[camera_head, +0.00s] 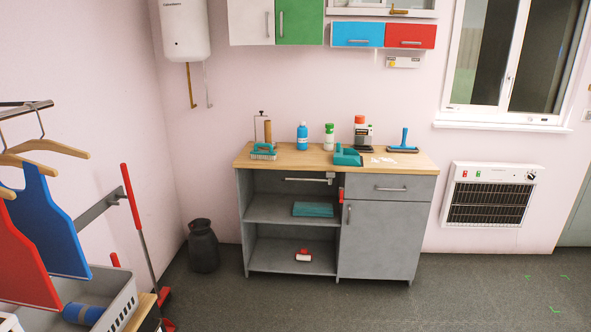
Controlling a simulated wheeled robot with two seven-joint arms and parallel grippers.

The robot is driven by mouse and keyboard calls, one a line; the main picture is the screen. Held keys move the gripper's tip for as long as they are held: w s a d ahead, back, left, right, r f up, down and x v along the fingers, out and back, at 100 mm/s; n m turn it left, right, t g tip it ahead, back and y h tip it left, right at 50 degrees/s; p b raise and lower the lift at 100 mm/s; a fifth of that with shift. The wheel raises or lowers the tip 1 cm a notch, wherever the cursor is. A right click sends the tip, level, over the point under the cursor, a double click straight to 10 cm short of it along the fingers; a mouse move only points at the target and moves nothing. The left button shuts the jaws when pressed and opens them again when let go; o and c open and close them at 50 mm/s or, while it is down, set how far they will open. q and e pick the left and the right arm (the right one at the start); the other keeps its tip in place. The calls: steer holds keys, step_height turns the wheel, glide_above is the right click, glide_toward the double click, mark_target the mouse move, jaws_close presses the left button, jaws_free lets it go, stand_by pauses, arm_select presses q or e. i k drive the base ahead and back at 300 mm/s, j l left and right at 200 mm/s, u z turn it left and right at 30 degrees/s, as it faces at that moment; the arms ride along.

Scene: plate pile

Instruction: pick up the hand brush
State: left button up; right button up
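A teal brush (263,152) with pale bristles lies at the left end of the wooden countertop (290,161). It looks like a hand brush; its handle is hard to make out. A small red and white item (303,256), possibly another brush, sits on the bottom open shelf of the grey cabinet. A teal dustpan (346,156) lies near the middle of the countertop. Neither of my grippers is in view.
Blue (302,136) and green-white (329,137) bottles and a blue squeegee (403,143) stand on the countertop. Aprons on hangers and a grey crate (98,292) are at the left, with a red broom (140,226). The floor before the cabinet is clear.

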mark_target(256, 154)
steer(key=i+z, duration=0.15)
steer(key=i, duration=1.7)
